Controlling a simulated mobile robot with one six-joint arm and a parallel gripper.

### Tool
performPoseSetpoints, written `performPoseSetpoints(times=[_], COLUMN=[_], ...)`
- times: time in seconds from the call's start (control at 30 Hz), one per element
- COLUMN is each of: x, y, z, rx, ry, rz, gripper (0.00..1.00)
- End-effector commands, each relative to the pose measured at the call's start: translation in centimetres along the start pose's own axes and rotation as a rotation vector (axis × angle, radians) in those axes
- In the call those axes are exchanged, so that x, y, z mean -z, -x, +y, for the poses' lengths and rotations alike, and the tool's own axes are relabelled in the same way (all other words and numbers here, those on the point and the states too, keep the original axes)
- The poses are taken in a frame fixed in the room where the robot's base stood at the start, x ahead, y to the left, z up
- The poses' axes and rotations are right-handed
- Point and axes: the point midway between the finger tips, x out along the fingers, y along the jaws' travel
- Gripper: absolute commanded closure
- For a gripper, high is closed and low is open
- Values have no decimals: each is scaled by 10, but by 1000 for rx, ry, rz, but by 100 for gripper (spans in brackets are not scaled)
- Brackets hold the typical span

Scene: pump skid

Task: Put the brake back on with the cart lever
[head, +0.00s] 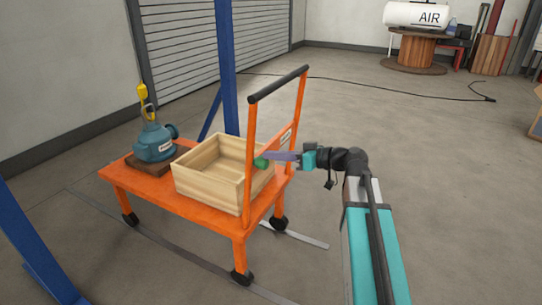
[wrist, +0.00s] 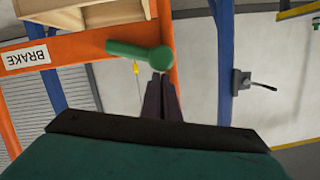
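The orange cart (head: 130,187) stands in the middle of the head view. In the wrist view the lever (wrist: 138,52) has a round end at right and a bar reaching left; the label (wrist: 27,58) appears upside down. My gripper (head: 269,156) reaches in from the right, its purple fingers pointing at the lever. In the wrist view the fingers (wrist: 160,78) are together with nothing between them, tips just below the lever's round end. Whether they touch it is unclear.
A wooden crate (head: 205,190) and a teal pump (head: 154,142) sit on the cart. A yellow hook (head: 143,92) hangs above the pump. Blue posts (head: 226,65) stand behind and at left.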

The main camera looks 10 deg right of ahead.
Motion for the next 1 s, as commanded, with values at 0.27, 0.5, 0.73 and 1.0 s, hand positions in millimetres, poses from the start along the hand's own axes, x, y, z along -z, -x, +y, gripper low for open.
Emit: performPoseSetpoints(times=[0.27,0.5,0.73,1.0], x=[8,39,40,40], y=[2,9,44,83], z=[-2,-5,-5,-6], rx=[5,2,-2,-2], ry=[1,2,0,1], rz=[-8,-2,0,1], gripper=[100,100,100,100])
